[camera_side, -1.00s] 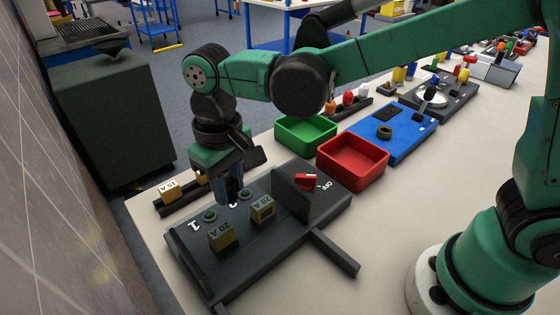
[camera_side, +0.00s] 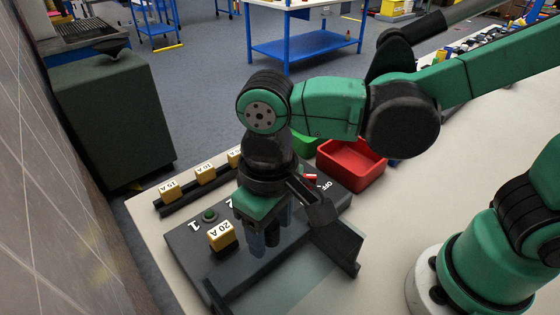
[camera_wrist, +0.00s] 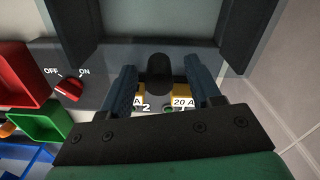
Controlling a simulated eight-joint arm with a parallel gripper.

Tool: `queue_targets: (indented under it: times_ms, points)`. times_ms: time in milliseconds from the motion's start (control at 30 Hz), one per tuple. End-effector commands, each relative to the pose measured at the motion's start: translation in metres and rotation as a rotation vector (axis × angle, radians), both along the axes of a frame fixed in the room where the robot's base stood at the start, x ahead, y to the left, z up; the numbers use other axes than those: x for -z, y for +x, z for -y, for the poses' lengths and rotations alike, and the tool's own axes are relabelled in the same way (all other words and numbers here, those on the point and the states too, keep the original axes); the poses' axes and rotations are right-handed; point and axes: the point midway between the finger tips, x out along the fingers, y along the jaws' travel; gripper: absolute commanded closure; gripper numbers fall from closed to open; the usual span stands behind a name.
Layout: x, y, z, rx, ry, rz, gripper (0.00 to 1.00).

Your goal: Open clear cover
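The clear cover (camera_side: 300,287) shows as a pale greenish sheet reaching out past the front of the dark fuse panel (camera_side: 195,262), between two dark rails. In the wrist view the clear cover (camera_wrist: 160,27) lies between the dark rails. My gripper (camera_side: 271,240) points down over the panel's front part. In the wrist view my gripper (camera_wrist: 160,88) has its fingers on either side of a black knob (camera_wrist: 160,70), with visible gaps, so it looks open. A yellow 20 A fuse (camera_side: 221,236) stands on the panel; another 20 A fuse (camera_wrist: 182,101) shows beside a finger.
A red switch (camera_wrist: 68,89) sits at the ON/OFF marks. Several yellow fuses (camera_side: 205,172) stand in a rack behind the panel. A red bin (camera_side: 352,165) and a green bin (camera_side: 306,145) stand behind to the right. The table front is clear.

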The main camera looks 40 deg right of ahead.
Motion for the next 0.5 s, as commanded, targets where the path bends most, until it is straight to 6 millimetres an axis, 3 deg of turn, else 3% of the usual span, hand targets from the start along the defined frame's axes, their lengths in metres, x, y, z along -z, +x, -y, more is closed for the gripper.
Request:
queue_targets:
  times_ms: [333, 500]
  points:
    - [-0.002, 0.0, 0.0, 0.001, -0.002, -0.001, 0.4]
    - [-0.017, 0.001, 0.0, 0.001, -0.002, -0.001, 0.4]
